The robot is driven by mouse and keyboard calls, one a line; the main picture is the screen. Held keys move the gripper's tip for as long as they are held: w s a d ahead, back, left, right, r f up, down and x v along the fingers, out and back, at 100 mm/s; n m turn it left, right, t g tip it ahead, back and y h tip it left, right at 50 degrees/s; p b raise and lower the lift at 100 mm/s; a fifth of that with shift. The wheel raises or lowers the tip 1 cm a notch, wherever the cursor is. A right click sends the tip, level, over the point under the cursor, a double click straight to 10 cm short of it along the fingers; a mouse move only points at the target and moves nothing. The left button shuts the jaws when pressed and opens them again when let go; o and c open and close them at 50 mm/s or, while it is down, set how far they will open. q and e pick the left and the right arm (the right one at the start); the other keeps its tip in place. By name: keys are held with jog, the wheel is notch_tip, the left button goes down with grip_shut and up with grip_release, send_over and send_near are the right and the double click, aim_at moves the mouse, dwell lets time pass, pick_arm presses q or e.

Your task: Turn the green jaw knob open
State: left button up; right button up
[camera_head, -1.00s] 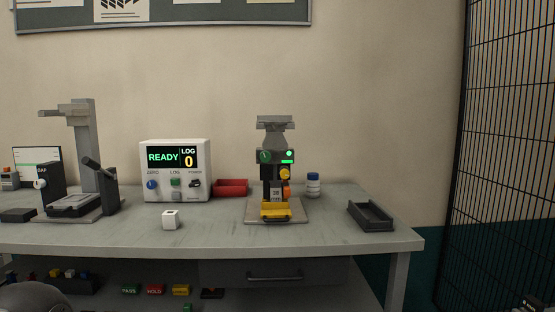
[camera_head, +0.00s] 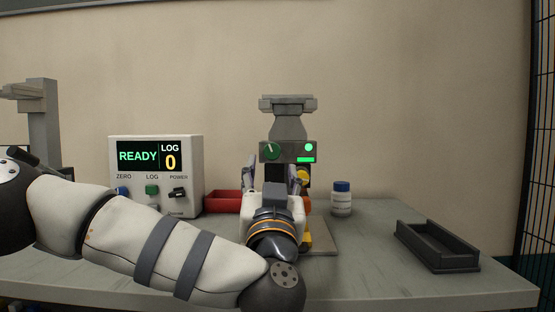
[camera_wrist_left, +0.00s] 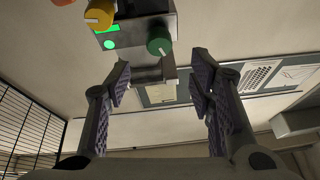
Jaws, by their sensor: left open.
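The green jaw knob (camera_head: 271,151) is a round dial with a pale pointer line on the dark head of the clamp machine (camera_head: 288,130). It also shows in the left wrist view (camera_wrist_left: 159,45), near the top centre. My left gripper (camera_head: 271,174) is in front of the machine, just below the knob in the head view. In the left wrist view the gripper (camera_wrist_left: 161,78) is open, its two padded fingers wide apart with nothing between them. The knob lies beyond the fingertips, apart from them. My arm hides most of the machine's lower part. My right gripper is out of view.
A yellow knob (camera_head: 302,176) sits low on the machine's right side. A READY display box (camera_head: 189,150) and red bin (camera_head: 224,201) stand left. A white bottle (camera_head: 342,199) and dark tray (camera_head: 438,246) stand right, with bare table between.

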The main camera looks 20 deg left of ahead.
aim_at(273, 153)
pick_arm(q)
jog(key=x, duration=0.8)
jog(key=shift+w+f, duration=0.15)
jog(key=shift+f, duration=0.15)
jog(key=shift+d, duration=0.1)
jog(key=c, duration=1.2)
